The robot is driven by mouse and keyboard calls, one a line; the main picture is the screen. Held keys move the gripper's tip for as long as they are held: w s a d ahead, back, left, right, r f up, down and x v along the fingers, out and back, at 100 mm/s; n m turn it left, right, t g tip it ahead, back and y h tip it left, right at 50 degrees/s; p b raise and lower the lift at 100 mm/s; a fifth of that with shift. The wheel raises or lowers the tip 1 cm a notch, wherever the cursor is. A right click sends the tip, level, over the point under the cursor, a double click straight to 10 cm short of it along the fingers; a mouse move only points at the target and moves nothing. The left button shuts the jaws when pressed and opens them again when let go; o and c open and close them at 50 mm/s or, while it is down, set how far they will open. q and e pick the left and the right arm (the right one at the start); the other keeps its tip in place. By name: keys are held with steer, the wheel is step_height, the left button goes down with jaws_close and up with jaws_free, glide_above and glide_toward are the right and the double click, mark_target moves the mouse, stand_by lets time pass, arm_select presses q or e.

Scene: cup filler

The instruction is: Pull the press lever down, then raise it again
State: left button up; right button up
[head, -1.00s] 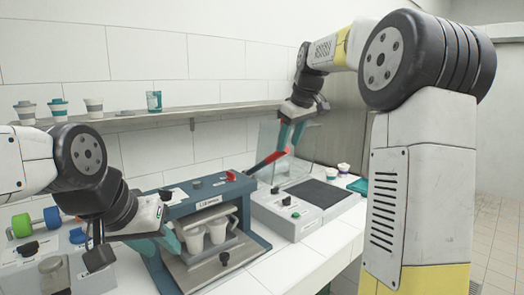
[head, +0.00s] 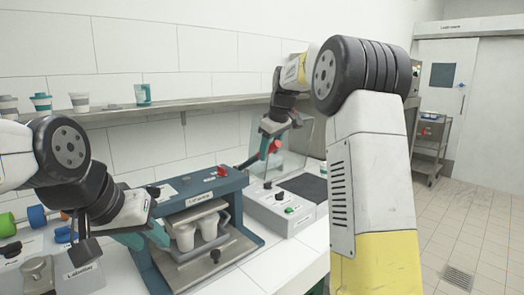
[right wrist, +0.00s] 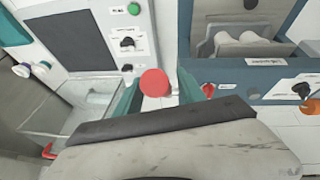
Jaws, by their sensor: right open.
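The press (head: 190,188) is a blue-grey frame on the counter with two pale cups (head: 197,234) inside. Its dark lever (head: 250,162) slants up to the right from the press's right side and ends in a red knob (head: 275,147). My right gripper (head: 270,146) is open at the lever's end. In the right wrist view the red knob (right wrist: 154,83) shows between the spread teal fingers of the gripper (right wrist: 157,92); contact cannot be told. My left gripper (head: 150,238) is beside the press's left side; its fingertips are partly hidden and its opening is unclear.
A grey scale-like unit (head: 270,208) with a dark top stands right of the press. A shelf (head: 200,108) with cups runs along the wall behind. A grey device (head: 40,275) stands at the lower left. The counter front right of the press is clear.

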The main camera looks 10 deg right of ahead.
jaws_close()
stand_by(1.4)
